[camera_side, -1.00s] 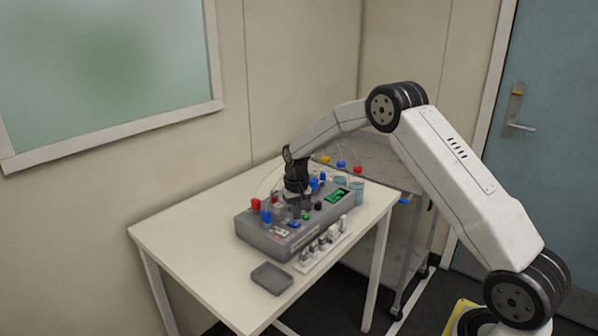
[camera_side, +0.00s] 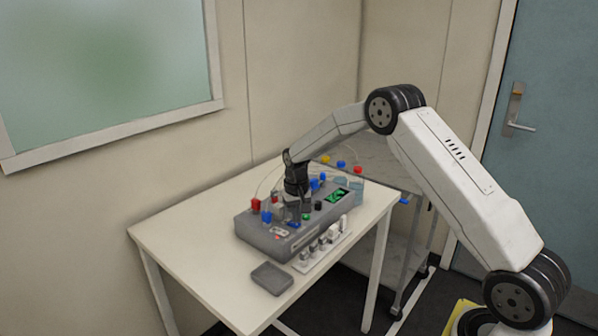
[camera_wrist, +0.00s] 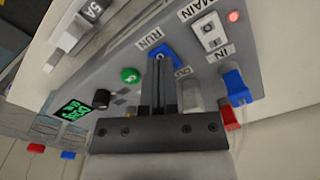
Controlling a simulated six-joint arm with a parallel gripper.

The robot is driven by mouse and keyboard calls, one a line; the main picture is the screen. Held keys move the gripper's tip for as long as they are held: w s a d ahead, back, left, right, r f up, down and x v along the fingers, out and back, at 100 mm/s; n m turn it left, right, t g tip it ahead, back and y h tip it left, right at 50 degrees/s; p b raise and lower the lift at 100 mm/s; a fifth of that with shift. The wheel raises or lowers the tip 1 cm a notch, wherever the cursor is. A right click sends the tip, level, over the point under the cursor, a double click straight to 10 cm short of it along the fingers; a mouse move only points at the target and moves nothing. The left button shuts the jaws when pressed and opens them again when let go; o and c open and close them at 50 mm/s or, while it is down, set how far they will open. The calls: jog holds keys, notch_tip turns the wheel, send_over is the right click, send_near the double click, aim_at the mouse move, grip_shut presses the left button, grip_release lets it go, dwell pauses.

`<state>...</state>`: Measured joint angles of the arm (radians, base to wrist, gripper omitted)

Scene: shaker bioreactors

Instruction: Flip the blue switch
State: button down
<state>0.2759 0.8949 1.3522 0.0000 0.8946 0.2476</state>
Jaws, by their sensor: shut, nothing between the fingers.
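The blue switch (camera_wrist: 172,51) is a rocker on the panel of the grey bioreactor box (camera_side: 262,240), beside the RUN label in the wrist view. My gripper (camera_wrist: 163,62) is shut and empty, with its fingertips over the middle of the switch, hiding part of it. Blue shows around the fingers. I cannot tell whether the tips touch it. In the side view, my gripper (camera_side: 295,221) points down at the front part of the panel and largely covers the switch.
Near the switch are a green button (camera_wrist: 130,75), a black knob (camera_wrist: 101,98) and a white MAIN switch (camera_wrist: 209,32) with a lit red lamp (camera_wrist: 233,16). A blue connector (camera_wrist: 235,88) stands close by. A small grey tray (camera_side: 272,278) lies before the box.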

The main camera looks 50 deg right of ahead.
aim_at(296, 226)
jog(key=shift+f, duration=0.6)
dwell(0.6)
jog(key=shift+r, duration=0.1)
jog(key=shift+r, duration=3.45)
jog(key=shift+s+a+r, duration=0.15)
jog(key=shift+s+a, duration=0.15)
jog(key=shift+a, duration=0.1)
jog(key=s+a+n+t, duration=0.1)
jog(key=s+a, duration=0.3)
jog(key=s, duration=0.4)
jog(key=s+a+n, duration=0.3)
jog(key=s+a, duration=0.2)
jog(key=s, duration=0.3)
jog(key=s+a+n+t, duration=0.1)
jog(key=s+a+n, duration=0.1)
jog(key=s+a, duration=0.3)
jog(key=s, duration=0.3)
jog(key=shift+s+r+t, duration=0.15)
jog(key=shift+r+t, duration=0.1)
jog(key=shift+t, duration=0.05)
